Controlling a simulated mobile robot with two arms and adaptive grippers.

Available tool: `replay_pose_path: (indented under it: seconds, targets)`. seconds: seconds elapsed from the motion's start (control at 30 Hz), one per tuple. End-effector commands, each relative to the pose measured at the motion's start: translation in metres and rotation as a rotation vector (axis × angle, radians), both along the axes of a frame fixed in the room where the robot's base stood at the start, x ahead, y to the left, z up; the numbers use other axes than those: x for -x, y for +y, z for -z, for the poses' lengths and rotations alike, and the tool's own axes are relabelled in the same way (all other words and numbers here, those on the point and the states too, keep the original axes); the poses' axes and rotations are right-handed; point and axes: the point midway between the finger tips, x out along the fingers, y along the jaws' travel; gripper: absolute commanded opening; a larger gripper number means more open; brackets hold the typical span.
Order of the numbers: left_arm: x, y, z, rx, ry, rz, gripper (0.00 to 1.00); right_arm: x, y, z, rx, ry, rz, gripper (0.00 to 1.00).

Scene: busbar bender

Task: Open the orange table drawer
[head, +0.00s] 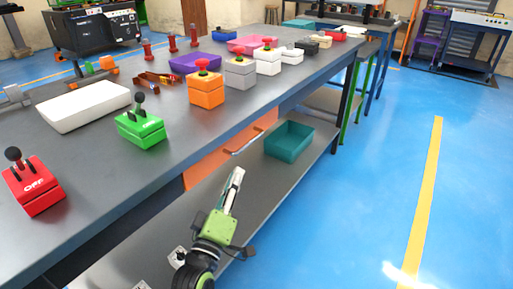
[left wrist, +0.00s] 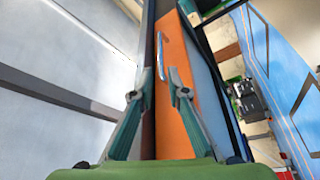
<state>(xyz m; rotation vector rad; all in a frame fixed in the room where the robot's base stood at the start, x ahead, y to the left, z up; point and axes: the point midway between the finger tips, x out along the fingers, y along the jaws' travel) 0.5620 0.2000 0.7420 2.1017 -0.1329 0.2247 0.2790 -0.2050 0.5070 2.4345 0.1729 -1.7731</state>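The orange drawer (head: 212,164) sits under the grey tabletop, and its front looks flush with the table's side. Its metal handle (head: 245,143) is on the front; it also shows in the left wrist view (left wrist: 161,56), upright near the top. My left gripper (head: 236,178) is in front of and below the drawer, short of the handle. In the left wrist view the two fingers (left wrist: 160,88) are spread apart with nothing between them, and the orange front lies beyond them. My right gripper is in neither view.
The grey table (head: 290,90) carries several coloured switch boxes, such as a red one (head: 32,186) and a green one (head: 140,128). A teal bin (head: 289,139) stands on the lower shelf (head: 262,176). The blue floor (head: 370,190) to the right is clear.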

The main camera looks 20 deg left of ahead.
Motion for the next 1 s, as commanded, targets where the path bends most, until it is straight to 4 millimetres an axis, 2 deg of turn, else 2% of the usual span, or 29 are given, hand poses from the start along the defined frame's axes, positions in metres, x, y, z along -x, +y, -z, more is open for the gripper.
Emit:
replay_pose_path:
  seconds: [0.17, 0.6, 0.67, 0.8, 1.0]
  targets:
    - [-0.023, 0.0, -0.006, -0.001, -0.002, 0.0, 0.15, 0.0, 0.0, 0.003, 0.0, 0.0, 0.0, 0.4]
    - [-0.102, -0.001, -0.021, -0.003, 0.002, 0.001, 0.15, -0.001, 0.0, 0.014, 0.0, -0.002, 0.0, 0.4]
    - [-0.11, -0.001, -0.022, -0.003, 0.002, 0.001, 0.15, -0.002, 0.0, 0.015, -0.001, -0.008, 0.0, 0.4]
    - [-0.124, -0.001, -0.025, -0.002, 0.003, 0.0, 0.15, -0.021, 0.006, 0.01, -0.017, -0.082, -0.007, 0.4]
    - [-0.131, -0.001, -0.027, -0.003, 0.004, 0.0, 0.15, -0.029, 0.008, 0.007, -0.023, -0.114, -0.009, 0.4]
